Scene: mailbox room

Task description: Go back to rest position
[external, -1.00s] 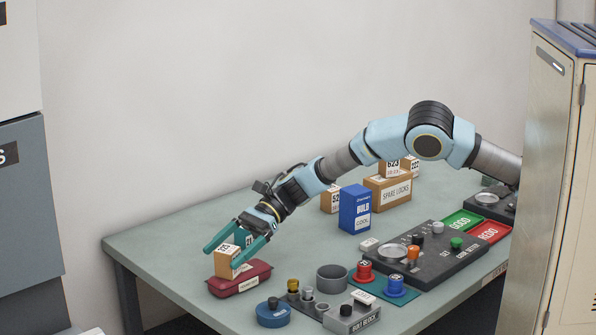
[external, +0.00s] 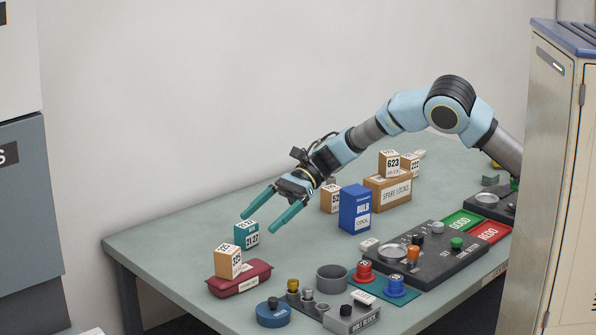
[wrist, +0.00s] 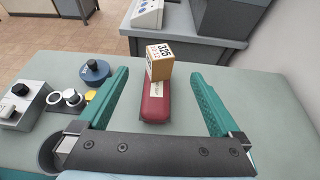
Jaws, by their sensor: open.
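My gripper (external: 262,222) is open and empty, with teal fingers spread in the air above the left part of the table. In the wrist view the open fingers (wrist: 160,88) frame the scene on both sides. An orange box marked 325 (external: 228,262) sits upright on a dark red case (external: 252,277) at the table's left front, apart from my gripper. The box (wrist: 159,62) and the case (wrist: 156,100) also show between the fingers in the wrist view. A teal box (external: 246,233) stands just behind the case, near the left fingertip.
A blue box (external: 354,209) and a spare locks box (external: 388,191) with a 623 box (external: 389,164) on it stand to the right of my gripper. A grey cup (external: 332,278), a blue round tin (external: 273,313) and a dark panel (external: 440,258) are in front. The table's back left (external: 190,225) is clear.

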